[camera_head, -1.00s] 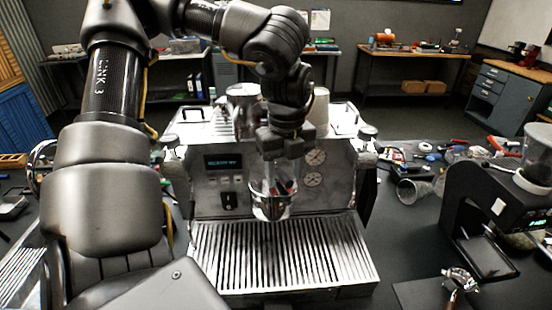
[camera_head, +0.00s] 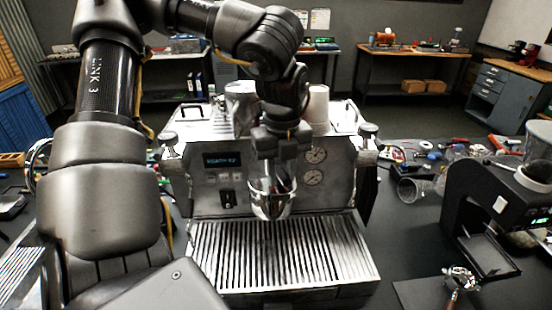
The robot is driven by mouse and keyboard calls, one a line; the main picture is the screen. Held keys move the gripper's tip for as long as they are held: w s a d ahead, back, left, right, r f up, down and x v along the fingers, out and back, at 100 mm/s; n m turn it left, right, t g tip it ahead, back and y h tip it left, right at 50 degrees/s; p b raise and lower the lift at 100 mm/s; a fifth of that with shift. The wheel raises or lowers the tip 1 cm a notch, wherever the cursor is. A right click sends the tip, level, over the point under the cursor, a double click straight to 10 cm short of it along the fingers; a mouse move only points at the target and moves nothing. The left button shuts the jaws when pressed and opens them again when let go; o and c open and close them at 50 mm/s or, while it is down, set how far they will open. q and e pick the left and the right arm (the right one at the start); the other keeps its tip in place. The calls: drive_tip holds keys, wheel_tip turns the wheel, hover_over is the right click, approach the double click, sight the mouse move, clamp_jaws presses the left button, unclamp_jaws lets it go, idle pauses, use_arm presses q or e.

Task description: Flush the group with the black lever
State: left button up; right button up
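The espresso machine (camera_head: 205,200) stands in the middle of the bench, with a lit display (camera_head: 222,160) on its front. Its shiny group (camera_head: 271,205) hangs at the centre above the slatted drip tray (camera_head: 280,250). My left gripper (camera_head: 270,182) points down in front of the group, its fingers overlapping the group's upper part. Whether the fingers are open or shut is too small to tell. A small black switch (camera_head: 228,198) sits on the front panel left of the group. I cannot make out the black lever clearly; my gripper covers that area. My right gripper is out of view.
Two gauges (camera_head: 314,166) sit right of the group. A metal jug (camera_head: 241,105) and pale cups (camera_head: 318,103) stand on the machine's top. A black grinder (camera_head: 490,205) and a portafilter (camera_head: 460,280) are at the right. Loose clutter lies behind them.

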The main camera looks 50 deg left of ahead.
sight(285, 174)
use_arm(q)
drive_tip(key=shift+s+a+m, duration=0.3)
drive_tip(key=shift+s+m, duration=0.2)
drive_tip(key=shift+m, duration=0.3)
drive_tip(key=shift+s+a+m, duration=0.3)
drive_tip(key=shift+s+m, duration=0.2)
drive_tip(key=shift+m, duration=0.3)
drive_tip(key=shift+s+a+m, duration=0.35)
drive_tip(key=shift+a+m, duration=0.05)
drive_tip(key=shift+m, duration=0.35)
drive_tip(key=shift+s+a+m, duration=0.3)
drive_tip(key=shift+a+m, duration=0.05)
drive_tip(key=shift+m, duration=0.4)
drive_tip(key=shift+w, duration=0.1)
idle(0.6)
drive_tip(key=shift+w+d+n, duration=0.35)
drive_tip(key=shift+d+n, duration=0.05)
drive_tip(key=shift+n, duration=0.4)
drive_tip(key=shift+w+d+n, duration=0.35)
drive_tip(key=shift+d+n, duration=0.05)
drive_tip(key=shift+n, duration=0.4)
drive_tip(key=shift+w+d+n, duration=0.35)
drive_tip(key=shift+w+n, duration=0.3)
drive_tip(key=shift+n, duration=0.4)
drive_tip(key=shift+w+d+n, duration=0.35)
drive_tip(key=shift+w+n, duration=0.3)
drive_tip(key=shift+n, duration=0.4)
drive_tip(key=o, duration=0.4)
drive_tip(key=shift+r, duration=3.55)
